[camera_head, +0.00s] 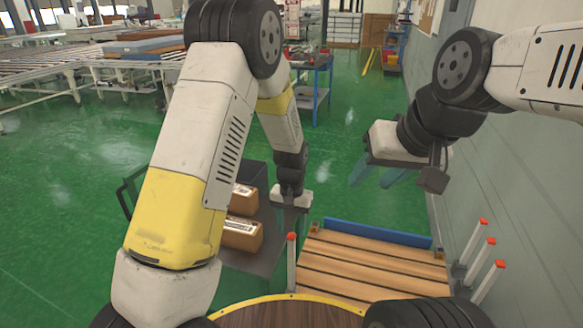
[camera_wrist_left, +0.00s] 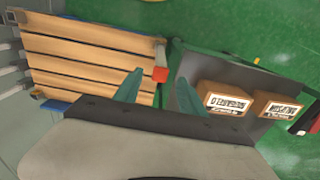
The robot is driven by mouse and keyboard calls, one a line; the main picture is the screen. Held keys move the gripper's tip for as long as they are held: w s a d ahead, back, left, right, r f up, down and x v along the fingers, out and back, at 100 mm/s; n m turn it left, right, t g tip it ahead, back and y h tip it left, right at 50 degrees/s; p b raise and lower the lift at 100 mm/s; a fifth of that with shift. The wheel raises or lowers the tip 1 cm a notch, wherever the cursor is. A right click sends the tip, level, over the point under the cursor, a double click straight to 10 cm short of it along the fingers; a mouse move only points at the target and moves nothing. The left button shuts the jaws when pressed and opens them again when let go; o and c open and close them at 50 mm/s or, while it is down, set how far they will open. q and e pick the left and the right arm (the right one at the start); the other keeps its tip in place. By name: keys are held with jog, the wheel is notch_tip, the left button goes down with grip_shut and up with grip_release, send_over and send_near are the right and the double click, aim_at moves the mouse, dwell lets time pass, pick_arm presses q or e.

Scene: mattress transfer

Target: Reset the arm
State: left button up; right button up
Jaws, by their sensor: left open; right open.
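My left arm comes in from the left and reaches forward and down. My left gripper (camera_head: 291,205) hangs between the dark cart and the slatted wooden platform, its fingers hard to see in the head view. In the left wrist view its two teal fingers (camera_wrist_left: 160,88) are spread with nothing between them. My right gripper (camera_head: 376,178) is at the right, above the floor beyond the platform, near the wall. Its teal fingers are apart and empty.
The slatted wooden platform (camera_head: 370,268) has a blue far edge and red-tipped posts (camera_head: 475,242). A dark cart (camera_head: 262,262) holds cardboard boxes (camera_head: 242,234). A blue-framed table (camera_head: 318,72) stands farther back. A grey wall (camera_head: 515,170) bounds the right. Green floor (camera_head: 60,200) is open at left.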

pick_arm(q)
jog(key=s+a+r+n+t+h, duration=0.1)
jog(key=s+a+r, duration=0.15)
jog(key=r, duration=0.45)
jog(key=s+a+r+t, duration=0.1)
jog(key=a+r, duration=0.2)
jog(key=r, duration=0.4)
jog(key=s+a+r+n+t+h, duration=0.1)
jog(key=s+a+r, duration=0.1)
jog(key=r, duration=0.5)
jog(key=s+a+r+t, duration=0.1)
jog(key=s+a+r, duration=0.2)
jog(key=s, duration=0.4)
jog(key=s+a+r+n+t, duration=0.1)
jog(key=s+a+r+t, duration=0.1)
jog(key=s+r, duration=0.4)
jog(key=shift+s+a+r, duration=0.15)
jog(key=shift+s+a, duration=0.5)
jog(key=shift+a, duration=0.2)
